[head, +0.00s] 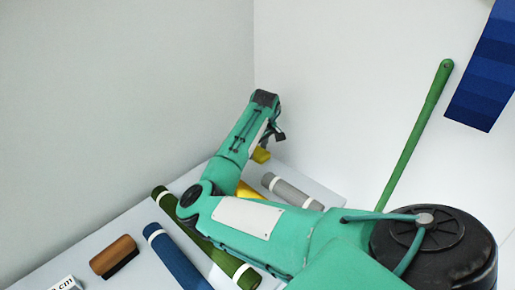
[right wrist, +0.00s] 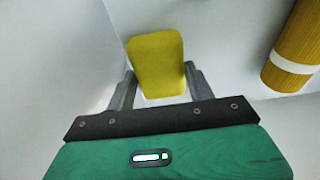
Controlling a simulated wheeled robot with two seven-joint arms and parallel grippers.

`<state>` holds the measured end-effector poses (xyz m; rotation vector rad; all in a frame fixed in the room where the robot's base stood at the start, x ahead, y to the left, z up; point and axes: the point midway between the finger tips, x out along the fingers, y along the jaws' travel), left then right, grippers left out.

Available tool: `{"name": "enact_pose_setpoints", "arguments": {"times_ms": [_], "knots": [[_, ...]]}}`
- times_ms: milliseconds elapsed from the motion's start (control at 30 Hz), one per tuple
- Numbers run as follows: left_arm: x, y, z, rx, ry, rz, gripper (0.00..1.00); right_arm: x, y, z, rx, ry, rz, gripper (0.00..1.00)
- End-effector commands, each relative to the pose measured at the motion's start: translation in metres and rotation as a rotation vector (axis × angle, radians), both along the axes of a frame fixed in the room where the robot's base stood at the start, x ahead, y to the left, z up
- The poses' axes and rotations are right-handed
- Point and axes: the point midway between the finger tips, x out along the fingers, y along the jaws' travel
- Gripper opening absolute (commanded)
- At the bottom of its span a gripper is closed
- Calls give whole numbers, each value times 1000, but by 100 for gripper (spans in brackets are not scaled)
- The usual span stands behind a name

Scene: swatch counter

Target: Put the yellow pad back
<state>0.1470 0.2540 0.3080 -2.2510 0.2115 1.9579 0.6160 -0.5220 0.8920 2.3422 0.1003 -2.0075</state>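The yellow pad (head: 261,156) is a small block with rounded corners at the far end of the counter. In the right wrist view the pad (right wrist: 156,62) sits between the two grey fingers of my right gripper (right wrist: 160,80), one finger against each side edge. The right gripper (head: 263,149) looks shut on it; in the head view the forearm mostly hides the fingers. I cannot tell whether the pad touches the counter. My left gripper is not in view.
The pale counter (head: 200,178) bears a grey roll (head: 291,190), a yellow roll (right wrist: 293,58), a green roll (head: 170,203), a blue roll (head: 172,255) and a brown-backed brush (head: 113,255). A green pole (head: 415,138) and blue swatches (head: 484,75) are at the right. Walls close the back.

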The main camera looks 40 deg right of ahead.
Motion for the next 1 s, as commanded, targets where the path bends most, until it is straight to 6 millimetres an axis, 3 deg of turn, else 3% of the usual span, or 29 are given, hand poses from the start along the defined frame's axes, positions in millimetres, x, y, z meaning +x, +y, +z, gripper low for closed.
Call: {"name": "enact_pose_setpoints", "arguments": {"times_ms": [33, 100, 467, 567, 1000], "knots": [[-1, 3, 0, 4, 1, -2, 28, 0, 0, -1, 1, 2, 0, 61], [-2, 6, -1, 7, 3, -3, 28, 0, 0, -1, 1, 2, 0, 75], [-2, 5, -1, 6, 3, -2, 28, -1, 0, 4, 0, 0, -1, 75], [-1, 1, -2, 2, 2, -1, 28, -2, -1, 15, -1, 0, -1, 75], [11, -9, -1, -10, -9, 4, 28, -15, -2, 101, -2, 0, 0, 75]]}}
